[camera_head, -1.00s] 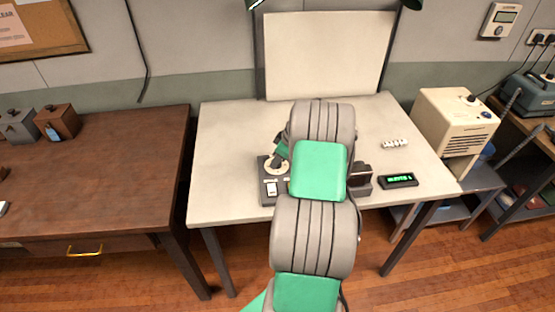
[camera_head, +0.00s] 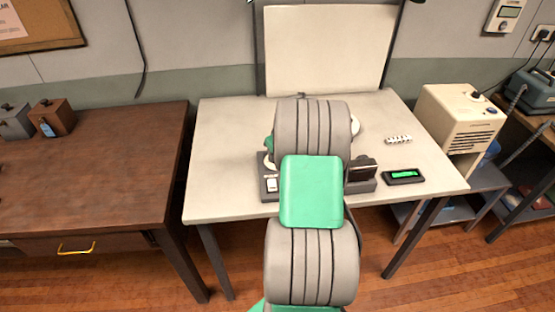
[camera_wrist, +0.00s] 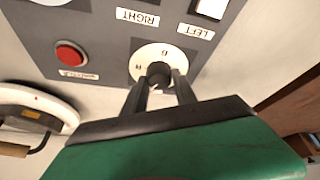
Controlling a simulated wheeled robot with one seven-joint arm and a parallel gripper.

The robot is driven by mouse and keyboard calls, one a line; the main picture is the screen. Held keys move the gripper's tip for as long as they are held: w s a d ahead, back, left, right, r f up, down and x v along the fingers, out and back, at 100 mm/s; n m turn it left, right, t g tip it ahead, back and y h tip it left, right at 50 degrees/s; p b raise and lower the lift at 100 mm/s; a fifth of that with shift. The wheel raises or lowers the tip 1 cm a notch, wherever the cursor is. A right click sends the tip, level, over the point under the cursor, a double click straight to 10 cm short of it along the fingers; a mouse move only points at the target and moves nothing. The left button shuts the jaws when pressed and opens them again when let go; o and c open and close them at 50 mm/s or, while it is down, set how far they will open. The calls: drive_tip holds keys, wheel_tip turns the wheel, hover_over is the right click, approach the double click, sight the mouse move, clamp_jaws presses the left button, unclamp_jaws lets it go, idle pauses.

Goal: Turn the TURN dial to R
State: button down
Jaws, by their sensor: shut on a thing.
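The dial (camera_wrist: 145,55) is a round white plate on a dark grey panel (camera_wrist: 95,30) in the wrist view, with a dark knob (camera_wrist: 158,70) at its middle. My gripper (camera_wrist: 160,84) has its two dark fingers on either side of the knob and is shut on it. A small letter shows on the plate beyond the knob, too small to read surely. The knob's pointer direction cannot be told.
In the wrist view, a red button (camera_wrist: 70,53) and labels reading RIGHT (camera_wrist: 138,17) and LEFT (camera_wrist: 194,31) are on the panel.

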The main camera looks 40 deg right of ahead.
sight(271, 167)
drive_tip(key=m+h+b, duration=0.1)
drive_tip(key=m, duration=0.2)
drive_tip(key=m+g+h+b, duration=0.1)
drive_tip(key=m+b, duration=0.1)
drive_tip(key=m, duration=0.1)
drive_tip(key=shift+w+a+f+b, duration=0.15)
drive_tip(key=shift+w+b, duration=0.05)
drive_tip(key=shift+b, duration=0.1)
drive_tip(key=m+g, duration=0.1)
drive_tip(key=m, duration=0.1)
drive_tip(key=m+g+h+b, duration=0.1)
drive_tip(key=m, duration=0.2)
drive_tip(key=shift+w+m, duration=0.1)
drive_tip(key=shift+m, duration=0.2)
drive_tip(key=shift+r, duration=0.2)
drive_tip(key=c, duration=1)
unclamp_jaws()
drive_tip(key=w+b+v, duration=0.1)
drive_tip(key=v, duration=0.6)
drive_tip(key=shift+s+a+r, duration=0.2)
drive_tip(key=shift+s+r, duration=0.1)
drive_tip(key=shift+s, duration=0.2)
drive_tip(key=shift+a, duration=0.1)
